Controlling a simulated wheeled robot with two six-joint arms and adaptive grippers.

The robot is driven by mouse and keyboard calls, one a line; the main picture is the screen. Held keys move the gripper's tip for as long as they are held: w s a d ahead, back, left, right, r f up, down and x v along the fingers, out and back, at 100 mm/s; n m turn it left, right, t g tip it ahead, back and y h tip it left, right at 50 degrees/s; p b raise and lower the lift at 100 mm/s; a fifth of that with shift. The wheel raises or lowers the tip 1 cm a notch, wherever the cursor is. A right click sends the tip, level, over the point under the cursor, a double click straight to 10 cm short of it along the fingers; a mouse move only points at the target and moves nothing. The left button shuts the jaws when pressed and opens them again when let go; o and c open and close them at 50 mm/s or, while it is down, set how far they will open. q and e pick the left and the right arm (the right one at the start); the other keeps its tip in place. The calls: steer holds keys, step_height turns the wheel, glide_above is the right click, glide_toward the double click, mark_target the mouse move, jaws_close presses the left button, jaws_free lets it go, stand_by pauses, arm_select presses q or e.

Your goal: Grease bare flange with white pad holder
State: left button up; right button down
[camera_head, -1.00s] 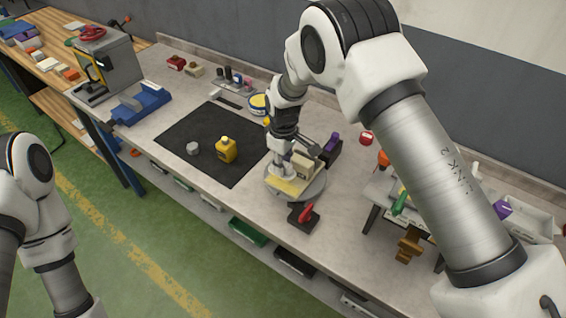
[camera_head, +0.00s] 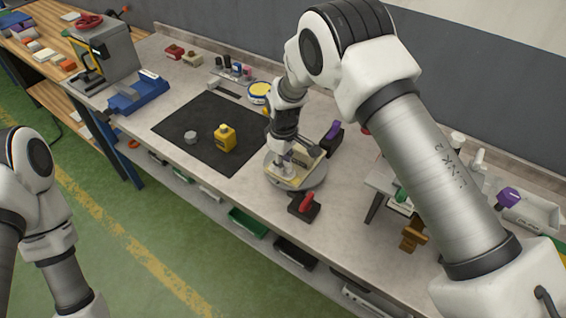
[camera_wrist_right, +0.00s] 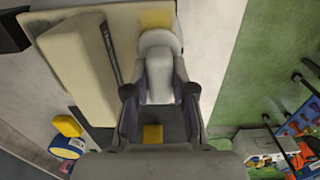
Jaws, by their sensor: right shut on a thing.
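My right gripper (camera_head: 287,158) is at the turntable (camera_head: 316,182), a round grey disc near the bench's front edge. In the right wrist view the gripper (camera_wrist_right: 160,92) is shut on the white pad holder (camera_wrist_right: 160,62), a rounded pale handle between its fingers. The holder (camera_head: 286,171) is over the pale flange plate on the turntable; whether its pad touches the plate is hidden. A long cream rail block (camera_wrist_right: 75,70) stands beside the holder, with a yellow patch (camera_wrist_right: 155,18) just beyond it. My left gripper is out of view; only its arm shows.
A red-handled tool (camera_head: 304,205) lies close in front of the turntable, and a purple-topped one (camera_head: 332,134) behind it. A small stand with tools is at right.

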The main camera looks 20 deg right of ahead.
mark_target(272, 164)
steer(key=shift+f, duration=0.5)
steer(key=shift+w+a+r+b, duration=0.1)
steer(key=shift+w+a+b, duration=0.35)
steer(key=shift+w+a, duration=0.3)
steer(key=shift+d, duration=0.1)
steer(key=shift+w+a+b, duration=0.25)
steer(key=shift+w+b, duration=0.05)
steer(key=shift+w, duration=0.05)
steer(key=shift+w+a, duration=0.35)
steer(key=shift+w, duration=0.15)
